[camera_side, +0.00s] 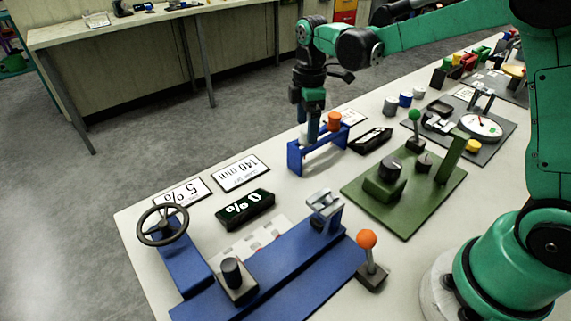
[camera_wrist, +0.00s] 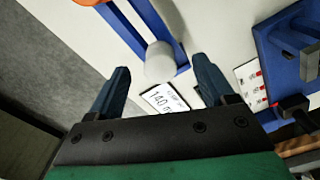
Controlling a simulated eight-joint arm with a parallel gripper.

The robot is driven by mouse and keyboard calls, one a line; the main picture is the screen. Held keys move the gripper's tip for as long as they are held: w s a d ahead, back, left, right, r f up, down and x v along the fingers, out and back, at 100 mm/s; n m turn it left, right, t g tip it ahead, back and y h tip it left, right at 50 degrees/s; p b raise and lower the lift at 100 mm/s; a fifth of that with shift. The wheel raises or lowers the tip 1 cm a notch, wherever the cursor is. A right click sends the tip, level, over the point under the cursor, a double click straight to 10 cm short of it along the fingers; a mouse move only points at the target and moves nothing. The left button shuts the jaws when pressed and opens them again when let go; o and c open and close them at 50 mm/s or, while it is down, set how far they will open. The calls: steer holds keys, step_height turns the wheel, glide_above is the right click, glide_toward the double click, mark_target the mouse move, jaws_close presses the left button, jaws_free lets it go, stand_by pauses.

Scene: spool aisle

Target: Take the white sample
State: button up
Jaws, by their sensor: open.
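The white sample (camera_wrist: 160,62) is a pale cylinder at the near end of a blue rack (camera_wrist: 128,28) in the wrist view. In the side view, the blue rack (camera_side: 318,152) stands on the white table with an orange cylinder (camera_side: 334,121) on it. The white sample is mostly hidden there behind my gripper (camera_side: 311,134). My gripper is open and points down over the rack's left end. In the wrist view, its two fingers (camera_wrist: 161,68) are apart, one on each side of the white sample, with visible gaps. Contact does not show.
A black box (camera_side: 371,139) and a green device (camera_side: 405,190) stand right of the rack. Cards (camera_side: 240,173), a 0 % display (camera_side: 245,209) and a blue machine with a handwheel (camera_side: 162,224) lie in front. Grey, blue and white cylinders (camera_side: 405,99) stand behind.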

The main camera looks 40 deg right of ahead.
mark_target(306, 145)
steer(key=shift+f, duration=1.2)
jaws_close()
steer(key=shift+r, duration=0.1)
